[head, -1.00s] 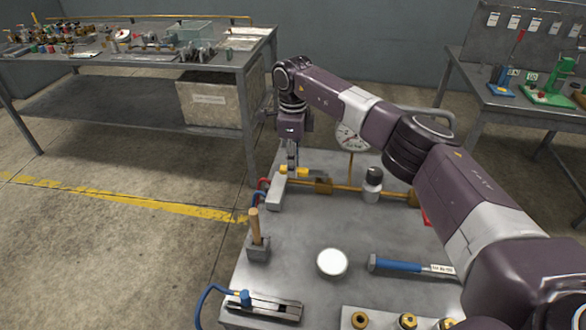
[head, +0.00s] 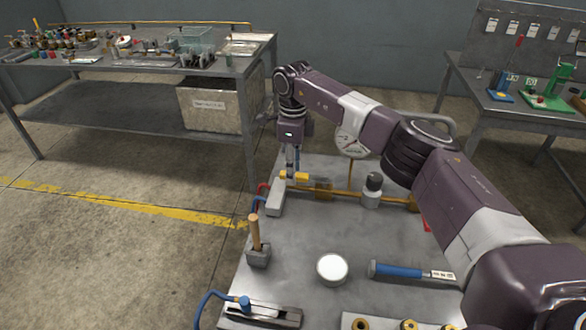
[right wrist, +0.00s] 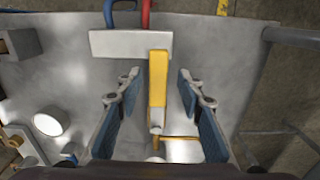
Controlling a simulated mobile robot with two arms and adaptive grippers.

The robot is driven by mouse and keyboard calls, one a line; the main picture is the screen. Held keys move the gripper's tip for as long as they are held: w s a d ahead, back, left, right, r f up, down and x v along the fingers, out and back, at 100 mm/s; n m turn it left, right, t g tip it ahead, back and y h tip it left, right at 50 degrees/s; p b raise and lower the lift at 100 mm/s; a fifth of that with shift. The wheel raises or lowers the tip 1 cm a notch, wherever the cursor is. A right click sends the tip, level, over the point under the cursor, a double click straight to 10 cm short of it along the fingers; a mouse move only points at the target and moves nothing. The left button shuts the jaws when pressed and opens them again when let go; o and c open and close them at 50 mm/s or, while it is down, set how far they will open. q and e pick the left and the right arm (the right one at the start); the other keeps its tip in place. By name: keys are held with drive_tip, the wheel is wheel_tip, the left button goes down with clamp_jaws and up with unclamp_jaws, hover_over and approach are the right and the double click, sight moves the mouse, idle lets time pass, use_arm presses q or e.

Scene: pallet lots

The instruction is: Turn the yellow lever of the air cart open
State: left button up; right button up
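The yellow lever (right wrist: 157,78) lies lengthwise in the middle of the right wrist view, running down from a pale block (right wrist: 118,44) with a blue and a red hose. My right gripper (right wrist: 157,84) is open, one blue-padded finger on each side of the lever with a visible gap to both. In the head view the right gripper (head: 293,166) points down over the lever (head: 302,176) at the far left of the air cart's grey top (head: 300,230). The fingers hide part of the lever there. My left gripper is not in view.
A yellow pipe (head: 345,190) with a fitting (head: 372,190) and a round gauge (head: 350,141) stand beside the lever. A bench (head: 240,58) stands behind at left.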

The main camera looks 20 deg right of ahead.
wheel_tip(320, 180, up, 12)
idle(0.5)
idle(0.3)
